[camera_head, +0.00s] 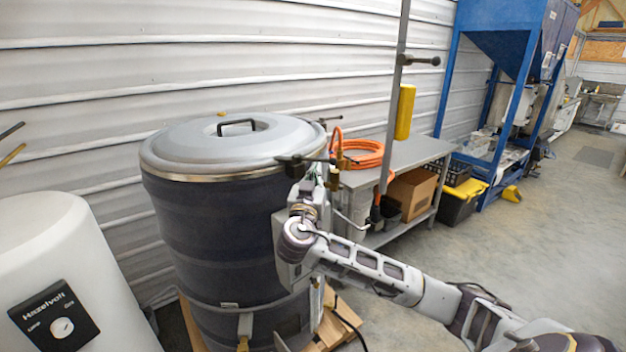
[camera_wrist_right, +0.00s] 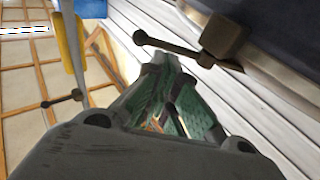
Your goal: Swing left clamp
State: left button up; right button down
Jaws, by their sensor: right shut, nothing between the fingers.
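A large dark drum (camera_head: 215,240) with a grey domed lid (camera_head: 215,145) stands at centre left. A dark clamp (camera_head: 292,160) with a bar handle sits at its right rim. In the right wrist view the clamp's block (camera_wrist_right: 224,38) is at the rim, and its ball-ended handle reaches left past my fingertips. Another clamp handle (camera_head: 328,119) shows at the back right of the lid. I cannot tell which is the left clamp. My right gripper (camera_head: 318,170) is shut and empty, close to the front clamp; its fingers (camera_wrist_right: 165,70) converge near the handle. Contact is unclear. My left gripper is out of view.
A white tank (camera_head: 60,260) stands at the left. A metal pole (camera_head: 394,100) carries a dark knobbed fitting. Behind it, a grey bench (camera_head: 400,152) holds an orange hose (camera_head: 365,155). A blue hopper frame (camera_head: 520,60) stands further back. The floor at right is open.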

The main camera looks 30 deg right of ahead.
aim_at(304, 159)
jog(key=shift+p+x, duration=1.15)
jog(key=shift+x, duration=1.75)
jog(key=shift+d+y+b, duration=0.15)
jog(key=shift+y+b, duration=0.15)
jog(key=shift+b, duration=0.7)
jog(key=shift+n+t+b, duration=0.3)
jog(key=shift+w+d+t+y+b, duration=0.15)
jog(key=shift+t+y+b, duration=0.2)
jog(key=shift+b, duration=0.45)
